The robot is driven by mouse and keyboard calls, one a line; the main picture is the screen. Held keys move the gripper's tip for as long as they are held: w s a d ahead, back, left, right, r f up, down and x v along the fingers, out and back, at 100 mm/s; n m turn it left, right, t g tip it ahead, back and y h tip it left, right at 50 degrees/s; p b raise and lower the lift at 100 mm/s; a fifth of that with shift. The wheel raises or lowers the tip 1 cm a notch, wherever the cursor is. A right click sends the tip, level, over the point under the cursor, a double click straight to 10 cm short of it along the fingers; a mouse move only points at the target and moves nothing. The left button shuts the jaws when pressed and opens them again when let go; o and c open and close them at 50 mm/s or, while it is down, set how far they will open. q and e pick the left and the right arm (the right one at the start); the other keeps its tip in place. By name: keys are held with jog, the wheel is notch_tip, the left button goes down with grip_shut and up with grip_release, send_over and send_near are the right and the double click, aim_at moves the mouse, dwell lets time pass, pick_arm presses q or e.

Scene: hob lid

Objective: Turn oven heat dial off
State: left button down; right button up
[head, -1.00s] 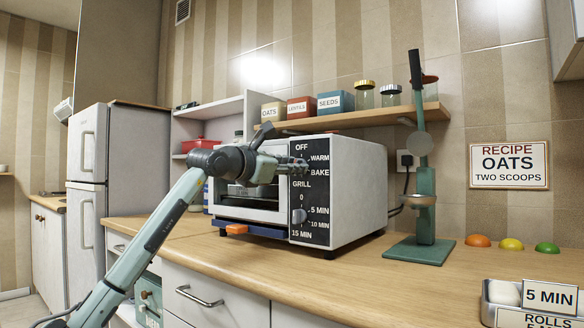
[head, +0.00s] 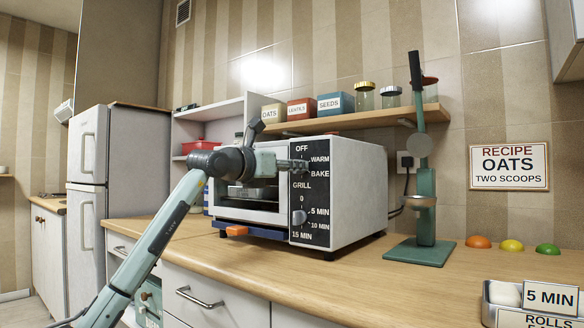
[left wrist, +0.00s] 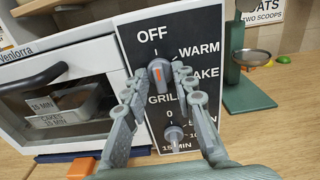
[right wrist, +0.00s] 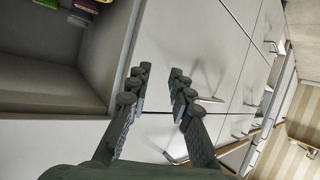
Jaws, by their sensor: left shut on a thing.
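The oven (head: 355,195) stands on the counter, with a black dial panel on its front right. The heat dial (left wrist: 160,72) is a grey knob with an orange mark, ringed by OFF, WARM, BAKE and GRILL. Its exact pointing is hard to read, as my fingers cover part of the ring. My left gripper (left wrist: 158,84) is shut on this dial, one finger on each side. In the head view my left gripper (head: 298,164) hides the dial. My right gripper (right wrist: 160,72) is open and empty, near pale drawer fronts.
The timer dial (left wrist: 174,135) sits just below the heat dial, close to my left fingers. An orange-handled piece (head: 237,230) sticks out under the oven door. A green press (head: 425,200) stands right of the oven. The counter front is clear.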

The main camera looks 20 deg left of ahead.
pick_arm(q)
jog(key=c, duration=1.6)
grip_release()
jog(key=v, duration=1.2)
